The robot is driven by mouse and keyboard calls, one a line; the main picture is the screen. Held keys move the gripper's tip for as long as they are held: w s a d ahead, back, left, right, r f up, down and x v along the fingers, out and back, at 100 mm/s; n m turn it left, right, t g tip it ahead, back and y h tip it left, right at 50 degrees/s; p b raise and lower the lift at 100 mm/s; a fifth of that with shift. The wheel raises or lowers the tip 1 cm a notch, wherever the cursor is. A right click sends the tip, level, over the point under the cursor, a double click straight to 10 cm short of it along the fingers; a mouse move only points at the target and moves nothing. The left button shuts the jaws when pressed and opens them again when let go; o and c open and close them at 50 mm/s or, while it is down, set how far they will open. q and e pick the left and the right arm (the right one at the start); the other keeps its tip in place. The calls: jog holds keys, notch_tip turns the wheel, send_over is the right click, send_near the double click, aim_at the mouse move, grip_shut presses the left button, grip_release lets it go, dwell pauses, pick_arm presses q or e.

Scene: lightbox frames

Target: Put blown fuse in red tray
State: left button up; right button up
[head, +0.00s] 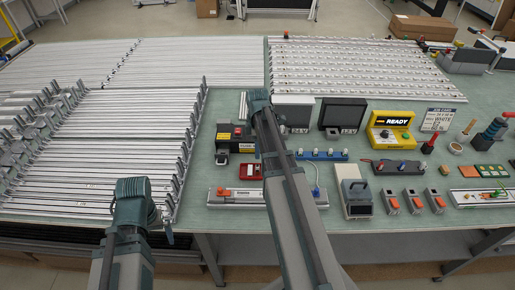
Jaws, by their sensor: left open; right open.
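A small red tray (250,172) lies on the green bench top, left of my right forearm. A dark fuse unit with yellow labels (236,133) stands just behind it, and a small black block (222,157) is beside the tray. I cannot make out a blown fuse at this size. My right gripper (243,106) is open beyond the fuse unit, mostly hidden by its own wrist. My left gripper (168,234) is open at the bench's front edge, near the long metal strips, and only a small part of it shows.
Metal lightbox frames (110,140) cover the left of the bench, with more frames (350,68) at the back. A yellow READY device (390,131), black box (343,114), grey meter (355,190) and several orange-topped blocks (414,201) stand right. A white strip fixture (236,196) lies at the front.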

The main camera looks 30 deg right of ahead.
pick_arm(q)
notch_tip(320, 180, up, 3)
jog(key=shift+r+p, duration=0.2)
jog(key=shift+p, duration=0.95)
pick_arm(e)
notch_tip(320, 180, up, 3)
jog(key=shift+r, duration=0.2)
jog(key=s+a+m, duration=0.4)
jog(key=s+a, duration=0.4)
jog(key=a, duration=0.7)
jog(key=s+a+m+h, duration=0.1)
jog(key=s+a+m, duration=0.2)
jog(key=s+a, duration=0.5)
jog(key=a, duration=0.8)
jog(key=shift+a+m, duration=0.25)
jog(key=shift+m, duration=0.15)
